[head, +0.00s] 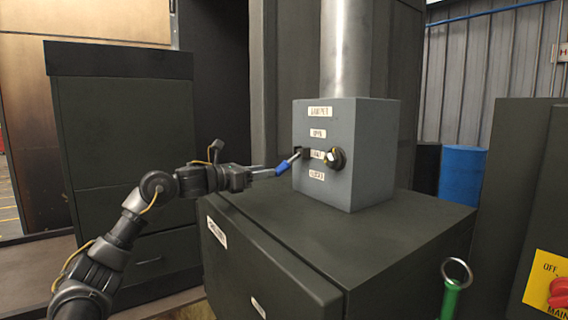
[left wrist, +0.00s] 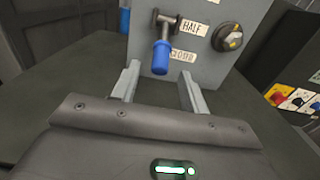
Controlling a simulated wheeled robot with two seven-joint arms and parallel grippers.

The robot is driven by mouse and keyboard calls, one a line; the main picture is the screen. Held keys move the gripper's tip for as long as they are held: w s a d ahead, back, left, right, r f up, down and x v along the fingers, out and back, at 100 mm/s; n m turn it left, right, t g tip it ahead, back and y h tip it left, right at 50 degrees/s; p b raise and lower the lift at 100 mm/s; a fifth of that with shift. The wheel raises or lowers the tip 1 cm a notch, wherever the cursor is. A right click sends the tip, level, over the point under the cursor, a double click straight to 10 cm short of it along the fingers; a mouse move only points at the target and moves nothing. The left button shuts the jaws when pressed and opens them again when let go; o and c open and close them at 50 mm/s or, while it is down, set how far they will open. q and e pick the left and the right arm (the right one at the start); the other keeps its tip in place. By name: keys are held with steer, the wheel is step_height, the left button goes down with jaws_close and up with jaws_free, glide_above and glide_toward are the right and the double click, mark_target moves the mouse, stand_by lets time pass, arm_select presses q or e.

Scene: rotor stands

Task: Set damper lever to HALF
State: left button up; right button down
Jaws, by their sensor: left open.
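The damper lever is a metal rod with a blue grip (head: 282,168) on the front of a grey box (head: 372,150) labelled DAMPER, OPEN, HALF and CLOSED. Its pivot is beside the HALF label (left wrist: 192,28), and the blue grip (left wrist: 160,57) hangs lower, beside the CLOSED label (left wrist: 183,55). My left gripper (head: 272,172) is open at the lever. In the left wrist view its two fingers (left wrist: 159,71) stand apart, one on each side of the grip's lower end; contact cannot be told. My right gripper is not in view.
A black knob (head: 335,158) sits on the box right of the lever. The box stands on a dark cabinet (head: 270,260). A green handle with a metal ring (head: 452,290) and a yellow panel with a red switch (head: 545,285) are at the right. A blue drum (head: 462,175) stands behind.

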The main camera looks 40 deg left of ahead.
mark_target(279, 167)
arm_select(q)
steer(key=p+x, duration=0.2)
steer(key=x, duration=0.4)
steer(key=shift+d+r+p, duration=0.15)
steer(key=shift+p, duration=0.2)
steer(key=shift+w+d, duration=0.15)
steer(key=shift+w, duration=0.6)
jaws_close()
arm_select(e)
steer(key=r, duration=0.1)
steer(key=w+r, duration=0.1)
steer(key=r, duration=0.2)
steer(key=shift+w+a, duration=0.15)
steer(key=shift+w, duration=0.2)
